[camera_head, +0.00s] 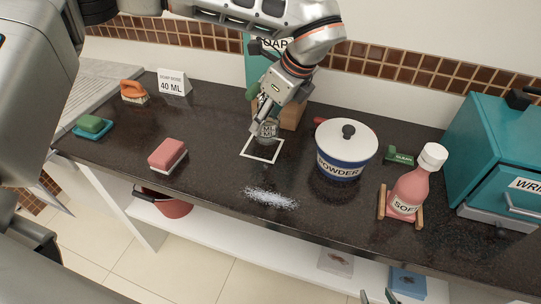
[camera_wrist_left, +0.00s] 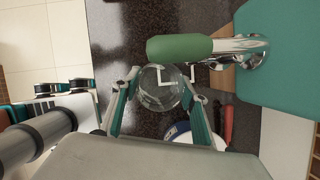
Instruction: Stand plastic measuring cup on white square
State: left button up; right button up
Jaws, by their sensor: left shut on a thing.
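The clear plastic measuring cup (camera_head: 268,130) is upright, at the far edge of the white square (camera_head: 262,158), a white outline on the dark counter. My left gripper (camera_head: 264,121) reaches down from above and is shut on the cup. In the left wrist view the cup (camera_wrist_left: 161,88) sits between the two teal fingers, and a corner of white line shows through it. I cannot tell whether its base touches the counter. Only the tips of my right gripper (camera_head: 378,297) show at the bottom edge of the head view; they are apart and empty.
A green-handled tap (camera_wrist_left: 180,48) stands close to my left gripper, by a teal soap dispenser (camera_head: 258,68). The powder pot (camera_head: 343,165) is right of the square. White powder (camera_head: 269,197) lies in front. A pink sponge (camera_head: 167,153) is left, a pink bottle (camera_head: 414,183) right.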

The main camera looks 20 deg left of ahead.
aim_at(271, 133)
pick_arm(q)
jog(key=shift+w+d+f+m+t, duration=0.3)
jog(key=shift+w+d+f+m, duration=0.15)
jog(key=shift+m, duration=0.25)
notch_tip(271, 133, down, 4)
jog(key=shift+s+f+p, duration=0.1)
jog(key=shift+f+p, duration=0.05)
jog(key=shift+p, duration=0.25)
jog(key=shift+f+p, duration=0.3)
jog(key=shift+f, duration=2.1)
pick_arm(e)
jog(key=shift+w+r, duration=0.2)
jog(key=shift+r, duration=0.6)
pick_arm(q)
jog(key=shift+f, duration=0.2)
jog(key=o, duration=1)
pick_arm(e)
jog(key=shift+f, duration=0.2)
pick_arm(q)
jog(key=shift+r, duration=0.1)
pick_arm(e)
jog(key=shift+r, duration=0.1)
